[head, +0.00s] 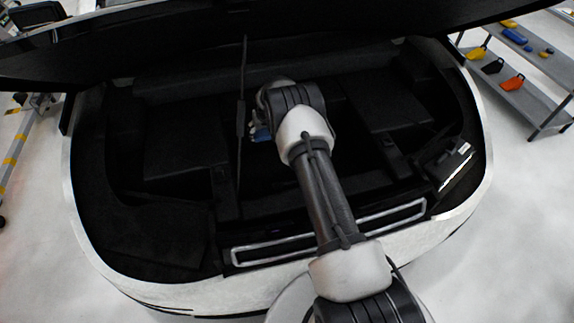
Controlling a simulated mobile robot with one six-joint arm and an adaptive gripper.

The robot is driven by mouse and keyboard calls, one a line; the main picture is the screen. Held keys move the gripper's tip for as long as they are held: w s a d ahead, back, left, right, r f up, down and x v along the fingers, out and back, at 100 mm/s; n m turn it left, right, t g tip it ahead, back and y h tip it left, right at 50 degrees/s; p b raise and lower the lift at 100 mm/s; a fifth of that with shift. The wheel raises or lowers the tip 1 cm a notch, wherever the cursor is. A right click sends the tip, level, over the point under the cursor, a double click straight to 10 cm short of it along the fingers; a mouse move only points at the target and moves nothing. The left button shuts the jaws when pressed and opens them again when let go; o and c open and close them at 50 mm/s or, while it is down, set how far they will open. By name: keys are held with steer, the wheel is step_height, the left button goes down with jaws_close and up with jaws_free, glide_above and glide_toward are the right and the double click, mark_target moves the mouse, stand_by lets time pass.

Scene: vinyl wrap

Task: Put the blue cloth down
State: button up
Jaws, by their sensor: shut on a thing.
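My gripper (256,126) is inside the open rear of a car, mostly hidden behind my own wrist. A small patch of the blue cloth (262,134) shows at the gripper's fingers, and the gripper is shut on it. Most of the cloth is hidden. I cannot tell whether the cloth touches any surface of the car.
The open car trunk (170,232) has dark lining and a pale body rim around it. A raised lid (190,40) hangs over the top. A thin dark upright strut (241,120) stands just left of my gripper. A grey shelf (535,105) with coloured tools stands at right.

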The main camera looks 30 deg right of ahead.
mark_target(268, 166)
steer(key=f+b, duration=0.3)
steer(key=f, duration=0.6)
steer(key=f+b, duration=0.3)
steer(key=f, duration=0.7)
steer(key=shift+s+f+b, duration=0.2)
steer(key=shift+f+b, duration=0.05)
steer(key=shift+b, duration=0.1)
steer(key=shift+f, duration=0.1)
steer(key=shift+f, duration=0.1)
steer(key=o, duration=1)
steer(key=shift+s+r+p, duration=0.1)
steer(key=shift+r+p, duration=0.2)
steer(key=shift+r, duration=0.25)
steer(key=p+v, duration=0.6)
steer(key=v, duration=0.5)
steer(key=shift+s+r, duration=0.1)
